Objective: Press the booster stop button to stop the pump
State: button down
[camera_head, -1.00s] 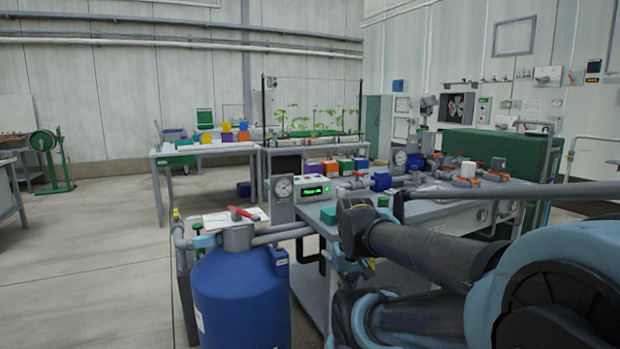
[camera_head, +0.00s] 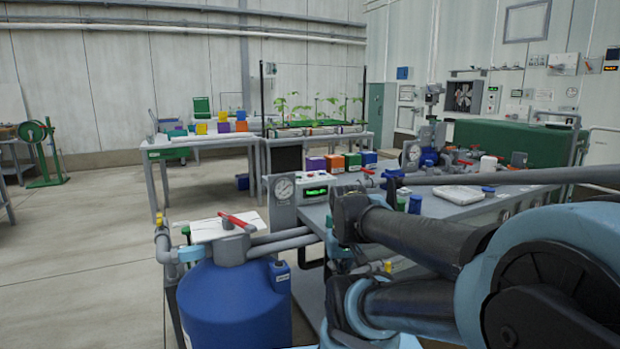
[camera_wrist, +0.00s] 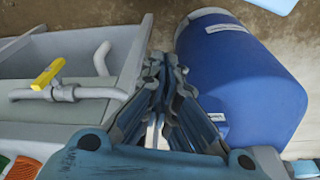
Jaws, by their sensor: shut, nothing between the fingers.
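I cannot pick out a booster stop button for certain in either view. In the head view my dark arm covers part of the bench near the box.
The blue tank (camera_head: 235,305) stands at the front, with a red-handled valve (camera_head: 236,222) and grey pipes on top. Coloured boxes (camera_head: 335,163) line the bench behind the control box. A plant table (camera_head: 315,132) stands farther back. Open floor lies at left.

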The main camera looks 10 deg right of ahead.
jog(key=shift+r, duration=0.1)
notch_tip(320, 180, up, 26)
jog(key=n+t, duration=0.7)
jog(key=n, duration=0.2)
send_over(311, 175)
jog(key=w, duration=0.1)
jog(key=shift+w+a+r, duration=0.1)
jog(key=shift+w+a, duration=0.05)
jog(key=shift+a, duration=0.25)
jog(key=shift+f, duration=4.4)
